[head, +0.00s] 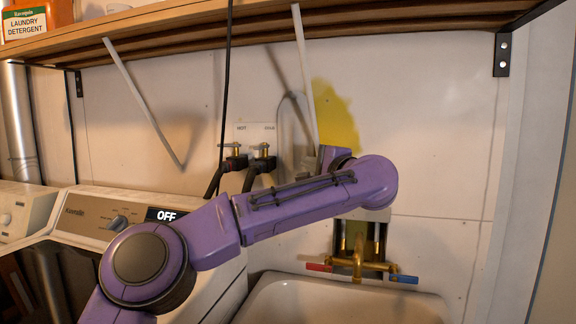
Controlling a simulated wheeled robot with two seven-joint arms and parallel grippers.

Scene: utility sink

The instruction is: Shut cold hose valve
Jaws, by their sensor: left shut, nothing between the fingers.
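The cold hose valve (263,149) is the right one of two brass valves on the wall, under the printed label on the right of a white plate. Its brass handle lies roughly sideways, and a black hose fitting hangs below it. The hot hose valve (233,152) is to its left. My left arm reaches across from the lower left and folds back at the wrist. My left gripper (307,164) is partly hidden by the wrist, a little right of the cold valve and apart from it in the picture. It is shut and empty.
A wooden shelf (300,32) with a laundry detergent box (27,22) runs above. A washing machine (100,213) stands left. The sink (330,301) has a brass faucet (357,262) with red and blue handles. Black hoses and slanted pale struts cross the wall near the valves.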

